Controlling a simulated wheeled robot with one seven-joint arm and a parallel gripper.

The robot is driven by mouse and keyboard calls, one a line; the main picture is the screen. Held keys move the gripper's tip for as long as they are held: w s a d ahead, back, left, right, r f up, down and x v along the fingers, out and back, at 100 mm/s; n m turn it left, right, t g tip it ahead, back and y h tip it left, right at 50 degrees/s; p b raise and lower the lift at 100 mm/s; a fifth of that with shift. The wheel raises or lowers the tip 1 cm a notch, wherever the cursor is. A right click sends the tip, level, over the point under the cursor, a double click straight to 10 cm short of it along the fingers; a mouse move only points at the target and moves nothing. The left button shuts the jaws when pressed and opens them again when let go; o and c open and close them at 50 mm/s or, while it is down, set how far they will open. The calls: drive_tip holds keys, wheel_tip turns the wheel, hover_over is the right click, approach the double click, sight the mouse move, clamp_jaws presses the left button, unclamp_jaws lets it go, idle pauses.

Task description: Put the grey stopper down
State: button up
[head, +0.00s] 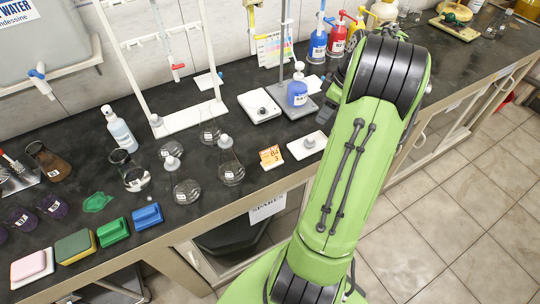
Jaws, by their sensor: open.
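A grey stopper (309,142) sits on a small white tile (299,149) near the bench's front edge, just left of my green arm. Other greyish stoppers show in the necks of a flask (231,170) and a second flask (186,190). Another small grey piece rests on the white stand base (190,119). My gripper (335,92) shows only as dark parts at the left side of my upper arm, beyond the tile and apart from the stopper. My arm hides most of it. I see nothing held in it.
Coloured wash bottles (335,40) stand behind my arm.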

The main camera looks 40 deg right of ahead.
drive_tip(key=w+a+r+m, duration=0.1)
drive_tip(key=a+r, duration=0.2)
drive_tip(key=a, duration=0.5)
drive_tip(key=w+a+r+h, duration=0.1)
drive_tip(key=a+r, duration=0.3)
drive_tip(key=a, duration=0.4)
drive_tip(key=w+a+r+m, duration=0.1)
drive_tip(key=a+r, duration=0.2)
drive_tip(key=a, duration=0.5)
drive_tip(key=s+a+f+m+t, duration=0.1)
drive_tip(key=s+a+m+t, duration=0.1)
drive_tip(key=s+a, duration=0.9)
drive_tip(key=shift+s+a+t, duration=0.25)
drive_tip(key=shift+s+t, duration=0.15)
drive_tip(key=shift+s, duration=0.25)
drive_tip(key=shift+r+p, duration=0.95)
